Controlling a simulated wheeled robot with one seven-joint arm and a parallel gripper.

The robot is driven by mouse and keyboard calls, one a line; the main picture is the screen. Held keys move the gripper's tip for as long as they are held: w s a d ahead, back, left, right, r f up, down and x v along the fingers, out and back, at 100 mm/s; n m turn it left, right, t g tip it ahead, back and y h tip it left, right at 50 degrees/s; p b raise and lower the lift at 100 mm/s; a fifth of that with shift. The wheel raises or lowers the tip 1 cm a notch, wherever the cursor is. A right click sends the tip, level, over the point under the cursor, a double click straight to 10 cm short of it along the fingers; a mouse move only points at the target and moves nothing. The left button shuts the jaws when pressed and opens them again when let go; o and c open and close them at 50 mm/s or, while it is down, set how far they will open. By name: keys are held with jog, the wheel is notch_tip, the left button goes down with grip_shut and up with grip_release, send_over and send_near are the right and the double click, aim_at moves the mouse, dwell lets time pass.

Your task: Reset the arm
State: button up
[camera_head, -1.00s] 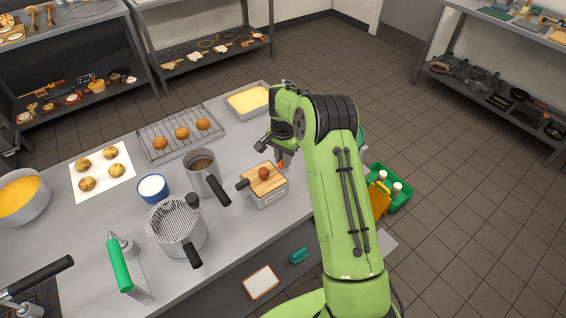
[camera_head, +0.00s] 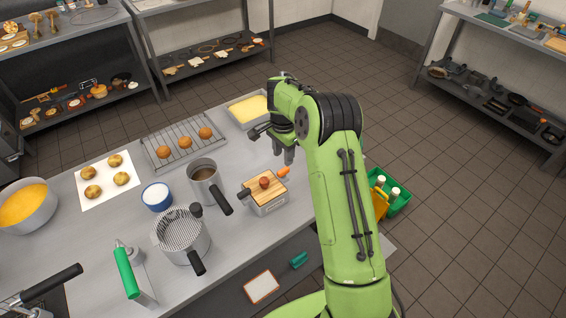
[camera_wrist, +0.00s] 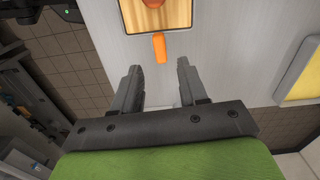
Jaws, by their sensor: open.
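My gripper (camera_head: 283,152) hangs over the steel table (camera_head: 235,229) at its right part, with the green arm raised above it. In the wrist view my gripper (camera_wrist: 158,90) is open, with nothing between its two fingers. A metal box with a wooden board (camera_head: 263,187) stands on the table just below and left of the gripper in the head view. A round brown-red item (camera_head: 265,182) lies on the board. An orange piece (camera_head: 284,172) sticks out at the board's edge, and it also shows beyond the fingertips in the wrist view (camera_wrist: 159,47), apart from them.
A pot with a dark handle (camera_head: 204,184), a basket strainer pot (camera_head: 181,236), a blue cup (camera_head: 157,196), a wire rack (camera_head: 160,155) and a yellow-filled tray (camera_head: 248,109) crowd the table. A green crate (camera_head: 398,204) stands right of my arm. The tiled floor beyond is clear.

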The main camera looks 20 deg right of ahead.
jog(key=shift+r, duration=0.1)
dwell(0.3)
jog(key=s+a+r+n+t+h+b, duration=0.1)
jog(key=s+a+r+n+t+b, duration=0.2)
jog(key=s+r+n, duration=0.85)
jog(key=s+a+r+n+t, duration=0.1)
jog(key=s+r, duration=0.1)
jog(key=s, duration=0.9)
jog(key=s+a+r+n+t+y, duration=0.1)
jog(key=s+a+r, duration=0.1)
jog(key=s, duration=0.9)
jog(key=shift+a+r+n+t+b, duration=0.3)
jog(key=shift+r+n, duration=0.05)
jog(key=shift+r, duration=0.15)
jog(key=shift+s, duration=0.1)
